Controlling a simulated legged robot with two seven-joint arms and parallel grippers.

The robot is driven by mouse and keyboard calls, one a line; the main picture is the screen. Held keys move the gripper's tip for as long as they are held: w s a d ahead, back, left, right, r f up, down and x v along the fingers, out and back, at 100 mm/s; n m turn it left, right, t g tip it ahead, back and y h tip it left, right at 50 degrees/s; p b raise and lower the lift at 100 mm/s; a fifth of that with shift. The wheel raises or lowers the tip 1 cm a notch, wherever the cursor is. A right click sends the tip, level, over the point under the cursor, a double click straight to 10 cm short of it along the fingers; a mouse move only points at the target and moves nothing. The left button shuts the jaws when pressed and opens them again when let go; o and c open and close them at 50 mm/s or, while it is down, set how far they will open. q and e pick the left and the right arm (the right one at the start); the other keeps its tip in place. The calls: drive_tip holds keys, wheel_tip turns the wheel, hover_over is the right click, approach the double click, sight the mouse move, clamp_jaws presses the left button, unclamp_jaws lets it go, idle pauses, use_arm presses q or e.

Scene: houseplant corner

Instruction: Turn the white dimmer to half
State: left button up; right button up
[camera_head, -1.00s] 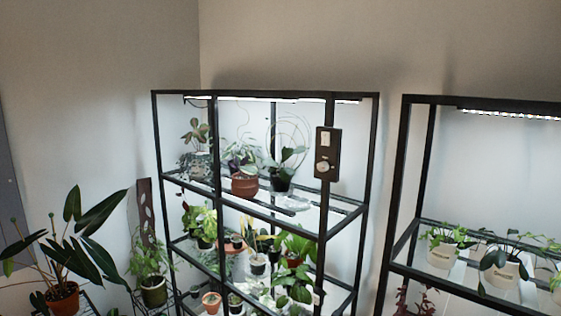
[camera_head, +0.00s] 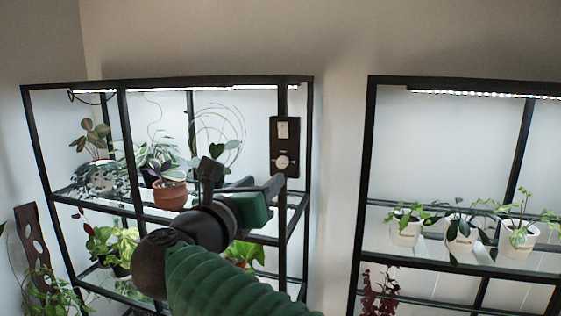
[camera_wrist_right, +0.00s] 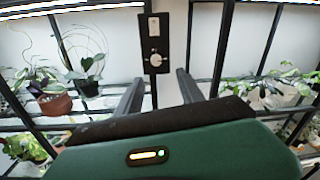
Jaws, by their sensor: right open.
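The white dimmer (camera_head: 282,162) is a round knob low on a dark upright panel (camera_head: 291,147) fixed to the right front post of the middle shelf rack. A pale switch plate (camera_head: 283,130) sits above it. In the right wrist view the dimmer (camera_wrist_right: 155,59) shows ahead, just beyond and between the fingertips. My right gripper (camera_head: 243,174) is in front of the rack, lower and to the left of the dimmer in the head view. Its two fingers (camera_wrist_right: 157,84) are apart with nothing between them, and they do not touch the knob. My left gripper is out of view.
A second rack (camera_head: 366,200) with white pots (camera_head: 459,238) stands to the right. Bare wall (camera_head: 335,150) lies between the racks.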

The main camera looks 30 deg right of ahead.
sight(281, 164)
drive_tip(key=p+x, duration=0.1)
drive_tip(key=x, duration=0.2)
drive_tip(key=w+p+x, duration=0.1)
drive_tip(key=x, duration=0.2)
drive_tip(key=a+p+x, duration=0.1)
drive_tip(key=x, duration=0.3)
drive_tip(key=shift+w+d+r, duration=0.1)
drive_tip(key=shift+w, duration=0.1)
drive_tip(key=shift+w+d+p, duration=0.3)
drive_tip(key=shift+d+p, duration=0.1)
drive_tip(key=shift+d, duration=0.05)
drive_tip(key=shift+w+d+f, duration=0.2)
drive_tip(key=shift+d, duration=0.45)
drive_tip(key=shift+c, duration=1)
clamp_jaws()
